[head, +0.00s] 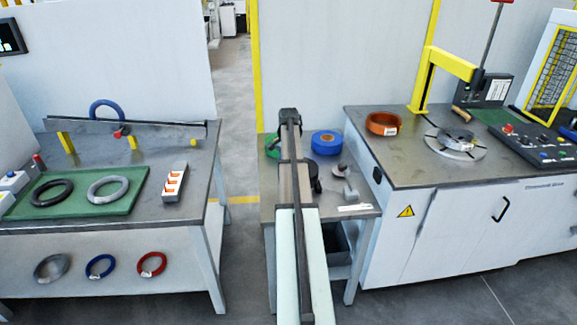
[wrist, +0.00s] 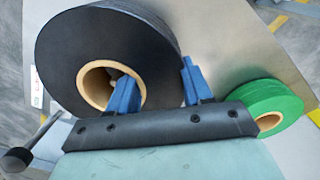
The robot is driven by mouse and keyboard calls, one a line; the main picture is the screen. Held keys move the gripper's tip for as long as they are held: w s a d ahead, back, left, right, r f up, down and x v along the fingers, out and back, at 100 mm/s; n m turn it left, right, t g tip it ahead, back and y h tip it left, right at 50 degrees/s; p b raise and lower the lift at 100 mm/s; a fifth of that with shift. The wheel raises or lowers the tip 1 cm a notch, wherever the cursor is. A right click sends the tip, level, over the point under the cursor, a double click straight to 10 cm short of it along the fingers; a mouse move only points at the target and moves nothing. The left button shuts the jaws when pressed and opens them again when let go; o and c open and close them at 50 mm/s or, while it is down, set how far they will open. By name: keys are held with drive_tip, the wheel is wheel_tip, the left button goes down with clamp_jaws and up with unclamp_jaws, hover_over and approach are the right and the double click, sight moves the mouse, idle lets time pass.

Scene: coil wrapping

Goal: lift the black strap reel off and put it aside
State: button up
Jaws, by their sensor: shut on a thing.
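The black strap reel (wrist: 90,38) fills the upper left of the wrist view, a wide dark roll with a tan cardboard core (wrist: 87,92). My gripper (wrist: 157,76) has two blue fingers. One finger is in the core opening and the other is outside the roll's rim, so it is shut on the reel's wound side. I cannot tell whether the reel is clear of the surface under it. In the head view my arm covers most of this spot, and only a dark edge shows beside it.
A green reel (wrist: 270,98) is close to my gripper's right; it also shows in the head view (head: 271,146). A blue reel (head: 326,143) and small grey parts (head: 351,192) are on the small middle table (head: 367,209). An orange ring (head: 383,123) lies on the right bench.

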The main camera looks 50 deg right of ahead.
drive_tip(key=shift+r, duration=0.95)
drive_tip(key=shift+r, duration=0.7)
drive_tip(key=shift+r, duration=0.7)
drive_tip(key=shift+r, duration=0.7)
drive_tip(key=shift+r, duration=0.6)
